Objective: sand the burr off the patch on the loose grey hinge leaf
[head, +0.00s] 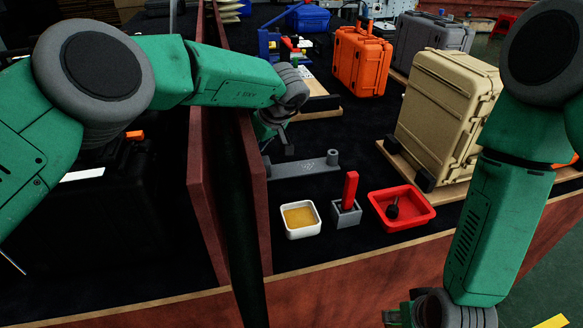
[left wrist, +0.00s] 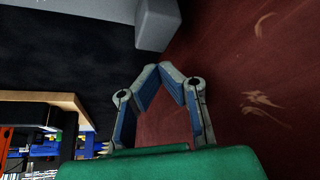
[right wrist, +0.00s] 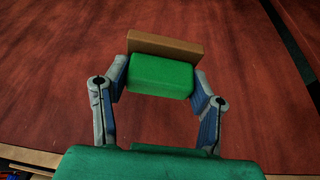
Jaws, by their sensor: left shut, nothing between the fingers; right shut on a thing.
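The grey hinge leaf (head: 300,168) lies on the dark conveyor beside the reddish-brown divider, with a speckled patch (head: 311,163) near its middle and an upright round knuckle at its right end. My left gripper (head: 288,142) is over the leaf's left end, fingertips together and empty. The left wrist view shows its fingertips (left wrist: 160,68) and a grey end of the leaf (left wrist: 157,24) just beyond them. My right gripper (right wrist: 158,82) is shut on a green sanding block (right wrist: 160,76) with a brown face; in the head view it is low at the bottom edge, partly cut off.
A white dish of yellowish stuff (head: 300,220), a grey holder with a red stick (head: 349,189) and a red tray (head: 425,216) with a dark knobbed thing stand before the leaf. Tan (head: 442,115) and orange (head: 362,62) cases stand behind. The divider (head: 255,200) is close on the left.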

